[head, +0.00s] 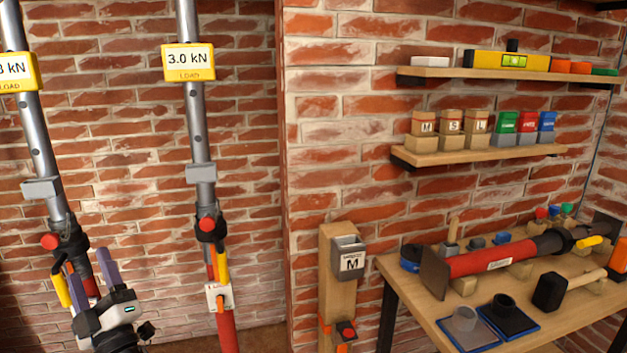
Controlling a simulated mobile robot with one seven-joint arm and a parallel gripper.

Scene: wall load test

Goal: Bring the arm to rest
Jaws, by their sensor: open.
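My gripper (93,271) is at the lower left in the head view, pointing upward. Its two purple-grey fingers stand apart, open, with nothing seen held between them. It is in front of the lower part of the left prop (37,141), close to a yellow lever and a red tube. Whether it touches them I cannot tell. My gripper hides part of that prop's lower end. A second prop (200,135) stands to the right, with a 3.0 kN load display (188,62) on it and a yellow lever (222,264) lower down.
A wooden bench (452,320) at the lower right carries a red prop (495,260), a black mallet (549,291) and small parts. Two wall shelves (480,155) hold labelled blocks and a yellow level (508,60). A wooden post (335,290) bears a grey holder marked M (350,262).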

